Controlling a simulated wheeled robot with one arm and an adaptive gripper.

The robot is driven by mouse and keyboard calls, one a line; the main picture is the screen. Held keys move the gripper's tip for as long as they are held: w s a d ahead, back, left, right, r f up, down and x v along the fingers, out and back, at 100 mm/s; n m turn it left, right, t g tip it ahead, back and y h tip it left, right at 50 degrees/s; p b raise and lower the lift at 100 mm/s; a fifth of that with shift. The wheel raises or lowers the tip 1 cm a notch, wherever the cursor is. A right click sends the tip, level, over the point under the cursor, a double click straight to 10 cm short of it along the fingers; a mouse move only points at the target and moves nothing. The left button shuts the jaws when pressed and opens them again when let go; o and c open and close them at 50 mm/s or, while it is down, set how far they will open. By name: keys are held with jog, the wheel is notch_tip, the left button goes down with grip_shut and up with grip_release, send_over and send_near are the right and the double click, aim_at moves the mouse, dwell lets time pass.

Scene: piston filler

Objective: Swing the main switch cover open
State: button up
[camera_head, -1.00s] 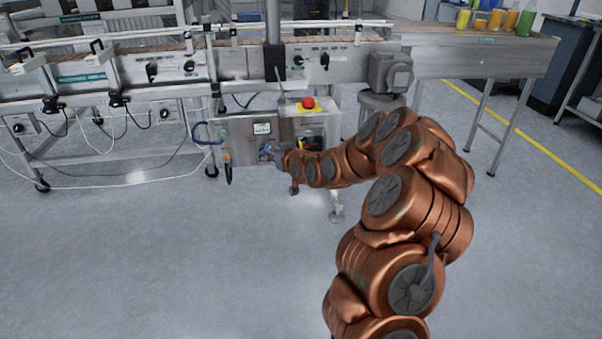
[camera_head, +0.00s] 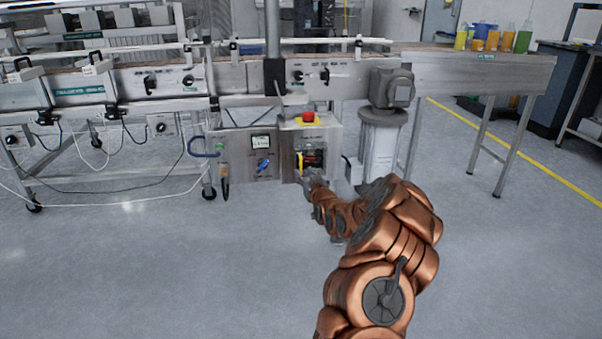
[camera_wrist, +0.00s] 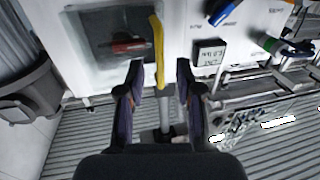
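The main switch cover (camera_wrist: 88,20) is a see-through, greyish pane in the wrist view, lying over a dark panel with a red switch (camera_wrist: 128,46). It looks closed. A yellow handle (camera_wrist: 157,40) runs along its edge. In the head view, the cover (camera_head: 313,158) shows small on the cabinet front, with the yellow handle (camera_head: 299,162) at its left. My gripper (camera_wrist: 160,70) is open, its two fingers on either side of the handle's near end, with gaps visible. In the head view, my gripper (camera_head: 310,182) is just below the cover.
A red emergency button (camera_head: 308,116) sits on the yellow-topped box above the cover. A blue knob (camera_head: 262,165) and a display (camera_head: 260,141) are to the left. A motor post (camera_head: 380,140) stands close at the right. The floor in front is clear.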

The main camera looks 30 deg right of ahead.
aim_at(301, 170)
jog(key=shift+b+x, duration=0.6)
jog(key=shift+x, duration=1.4)
grip_shut()
